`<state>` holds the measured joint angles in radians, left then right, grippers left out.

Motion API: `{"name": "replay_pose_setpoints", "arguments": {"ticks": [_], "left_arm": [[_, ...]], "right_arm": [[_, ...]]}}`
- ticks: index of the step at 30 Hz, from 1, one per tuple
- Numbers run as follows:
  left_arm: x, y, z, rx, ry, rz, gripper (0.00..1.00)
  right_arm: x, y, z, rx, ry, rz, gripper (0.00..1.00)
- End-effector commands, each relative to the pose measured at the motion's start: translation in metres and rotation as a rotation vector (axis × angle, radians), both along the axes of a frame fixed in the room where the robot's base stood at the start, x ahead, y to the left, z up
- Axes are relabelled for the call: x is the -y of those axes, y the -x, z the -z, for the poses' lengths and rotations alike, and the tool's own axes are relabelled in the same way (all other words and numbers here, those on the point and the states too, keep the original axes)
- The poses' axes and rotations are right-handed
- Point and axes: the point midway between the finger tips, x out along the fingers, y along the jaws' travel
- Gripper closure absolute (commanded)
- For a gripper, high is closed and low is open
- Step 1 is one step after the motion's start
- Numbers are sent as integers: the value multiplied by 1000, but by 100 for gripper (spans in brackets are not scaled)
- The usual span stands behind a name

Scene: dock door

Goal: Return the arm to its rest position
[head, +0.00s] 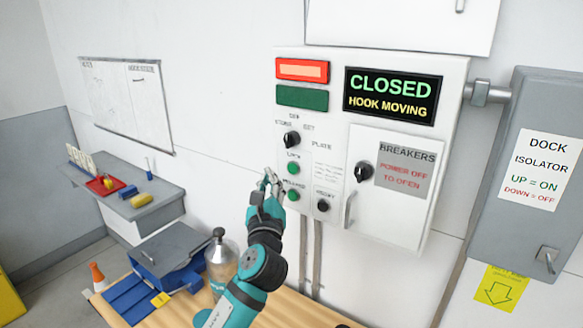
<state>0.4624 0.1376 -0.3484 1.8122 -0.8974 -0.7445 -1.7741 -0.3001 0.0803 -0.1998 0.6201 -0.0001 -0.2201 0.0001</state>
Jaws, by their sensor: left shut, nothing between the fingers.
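My left gripper (271,184) is in the middle of the head view, at the end of my teal and black arm. It is shut and empty, just left of the lower green button (293,196) on the control box (452,75). I cannot tell whether a fingertip touches the box. The box display (391,96) reads "CLOSED" and "HOOK MOVING". A red lamp (302,70) looks lit, and the green lamp (302,97) below it looks dark. My right gripper is not in view.
Below the arm is a wooden surface (185,312) with a bottle (221,262) and a blue case (165,262). A grey shelf (160,200) with a red tray (105,185) is at left. The grey isolator box (520,95) stands out at right. The wall above the shelf is clear except for a whiteboard (120,110).

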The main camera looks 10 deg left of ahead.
Motion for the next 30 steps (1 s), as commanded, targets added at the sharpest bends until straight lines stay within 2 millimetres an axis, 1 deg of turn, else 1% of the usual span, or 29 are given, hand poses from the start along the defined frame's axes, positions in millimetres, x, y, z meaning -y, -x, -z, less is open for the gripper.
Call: {"name": "replay_pose_setpoints", "arguments": {"ticks": [5,7,8,11,12,14,15,17,18,20,21,23,24,27,30], "left_arm": [[0,0,2,-2,5,0,100],[-2,3,10,-14,46,3,100],[-4,6,18,-25,81,6,100],[-13,23,59,-82,293,13,100],[-18,34,82,-112,415,9,100],[-24,55,120,-162,622,-8,100],[-27,72,146,-195,770,-32,100],[-31,101,182,-240,988,-80,100],[-32,121,205,-266,1128,-124,100],[-32,154,237,-300,1334,-205,100],[-31,177,255,-317,1460,-267,100],[-29,209,277,-335,1624,-363,100],[-27,228,289,-343,1716,-426,100],[-22,269,309,-348,1891,-573,100],[-18,304,322,-345,2021,-707,100]], "right_arm": [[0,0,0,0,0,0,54],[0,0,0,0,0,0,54],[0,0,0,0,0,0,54],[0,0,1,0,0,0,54],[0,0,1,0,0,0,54],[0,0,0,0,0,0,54],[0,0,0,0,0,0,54],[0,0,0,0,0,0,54],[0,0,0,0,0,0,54],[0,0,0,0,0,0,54],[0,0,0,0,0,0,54],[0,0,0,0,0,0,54],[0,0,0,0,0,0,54],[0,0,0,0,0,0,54],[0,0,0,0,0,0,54]]}}
